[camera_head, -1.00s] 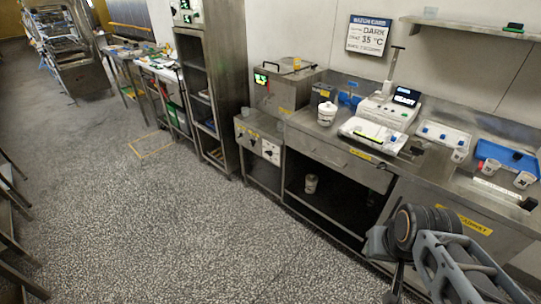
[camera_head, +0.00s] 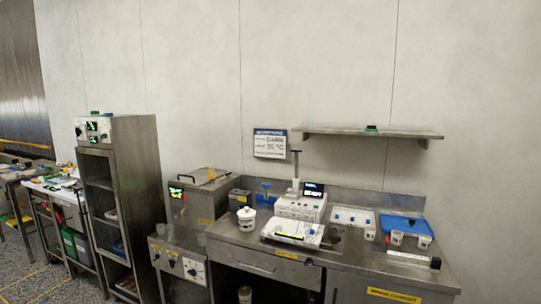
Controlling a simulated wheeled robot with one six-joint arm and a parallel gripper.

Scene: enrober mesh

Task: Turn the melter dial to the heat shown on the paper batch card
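The batch card (camera_head: 270,143) hangs on the wall, white with a blue header. Its text is small here, but a line looks like 35 °C. A steel box with a lid and a green-lit display (camera_head: 176,193), which looks like the melter (camera_head: 204,197), stands left of the counter. Below it a steel front panel carries dark knobs (camera_head: 172,263) and a white plate with a dark dial (camera_head: 193,272). I cannot read the dial's setting or tell for certain which knob is the melter dial. My gripper is not in view.
A tall steel cabinet (camera_head: 130,180) stands left, with a control box (camera_head: 92,130) on top. The steel counter (camera_head: 225,228) holds a white tub (camera_head: 246,219), a machine with a screen (camera_head: 300,206), trays and cups. A wall shelf (camera_head: 370,132) is above.

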